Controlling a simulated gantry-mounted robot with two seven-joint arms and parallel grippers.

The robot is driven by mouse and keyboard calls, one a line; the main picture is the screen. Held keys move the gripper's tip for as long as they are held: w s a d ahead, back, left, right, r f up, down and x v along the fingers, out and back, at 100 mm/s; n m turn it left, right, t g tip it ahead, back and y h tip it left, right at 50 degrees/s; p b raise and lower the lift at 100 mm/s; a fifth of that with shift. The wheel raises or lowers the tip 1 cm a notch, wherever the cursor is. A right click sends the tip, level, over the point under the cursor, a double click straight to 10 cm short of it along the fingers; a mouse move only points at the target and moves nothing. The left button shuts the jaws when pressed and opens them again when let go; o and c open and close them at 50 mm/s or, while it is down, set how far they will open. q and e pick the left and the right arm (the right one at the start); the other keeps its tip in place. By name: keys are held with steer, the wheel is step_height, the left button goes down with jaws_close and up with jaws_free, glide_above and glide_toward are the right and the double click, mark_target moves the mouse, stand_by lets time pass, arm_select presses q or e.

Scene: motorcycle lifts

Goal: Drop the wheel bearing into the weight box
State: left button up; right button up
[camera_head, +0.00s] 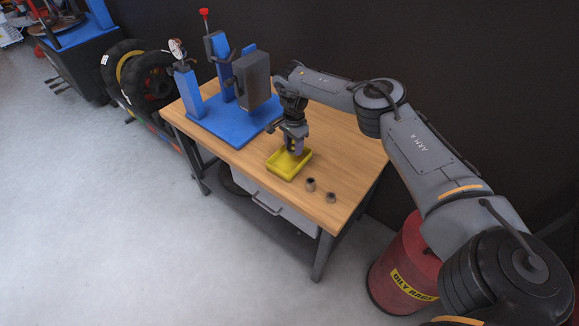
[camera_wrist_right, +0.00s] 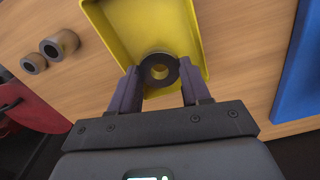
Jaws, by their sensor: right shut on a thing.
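The wheel bearing (camera_wrist_right: 146,74) is a dark ring with a lighter bore in the right wrist view. My right gripper (camera_wrist_right: 160,86) is shut on it, one finger on each side. The yellow open box (camera_wrist_right: 160,14), which I take for the weight box, lies behind the bearing in that view. In the head view the box (camera_head: 275,171) sits on the bench, and my right gripper (camera_head: 295,147) points down over it. The bearing is hard to make out there, and I cannot tell its exact height over the box floor. My left gripper is not in view.
Two small cylindrical pieces (camera_head: 311,184) (camera_head: 331,197) stand on the wooden bench (camera_head: 245,158) near its front right corner. A blue stand (camera_head: 213,123) with upright posts fills the bench's left. A red bin (camera_head: 405,262) stands on the floor at right.

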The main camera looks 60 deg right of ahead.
steer(key=shift+f, duration=0.35)
steer(key=o, duration=1.2)
steer(key=shift+c, duration=0.2)
steer(key=shift+r, duration=0.65)
step_height(320, 180, up, 10)
steer(key=p, duration=0.3)
steer(key=shift+f+p, duration=0.2)
steer(key=shift+p, duration=0.1)
steer(key=shift+f, duration=0.1)
